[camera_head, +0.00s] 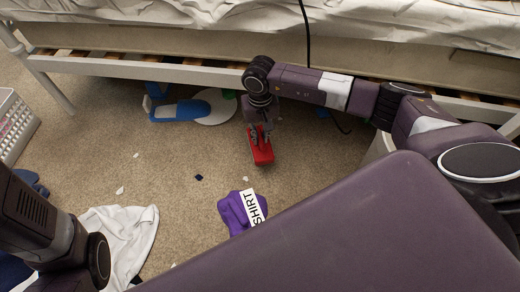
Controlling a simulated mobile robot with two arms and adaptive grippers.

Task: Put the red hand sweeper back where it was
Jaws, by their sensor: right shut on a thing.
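The red hand sweeper (262,155) is a small red block-like thing near the middle of the view. My right gripper (260,137) points down and is shut on it. The sweeper is at or just above the beige carpet; I cannot tell whether it touches. Its upper end is partly hidden by the fingers. My left arm shows at the lower left, but its gripper is out of view.
A bed with a white frame (150,70) spans the back. Blue things (180,110) and a pale round piece (215,107) lie beneath its edge. A purple shirt-labelled thing (236,212), white cloth (125,235) and small scraps lie on the carpet. A white basket (14,125) stands left.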

